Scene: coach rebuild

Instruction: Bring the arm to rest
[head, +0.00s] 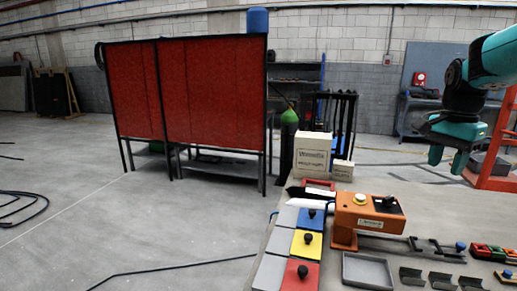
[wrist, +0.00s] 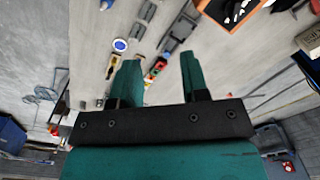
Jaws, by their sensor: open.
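My gripper (head: 447,160) hangs at the upper right in the head view, at the end of my teal and black arm. Its teal fingers point down, with a gap between them, above the far right part of the workbench (head: 300,258). In the wrist view my gripper (wrist: 159,78) shows two teal fingers spread apart with nothing between them. The bench top with small parts lies beyond the fingertips, apart from them.
On the bench stand an orange button box (head: 369,213), blue, yellow and red knobbed blocks (head: 306,245), a grey tray (head: 367,271), brackets and cardboard boxes (head: 312,155). A red welding screen (head: 190,90) stands behind. Open floor (head: 70,220) lies at left.

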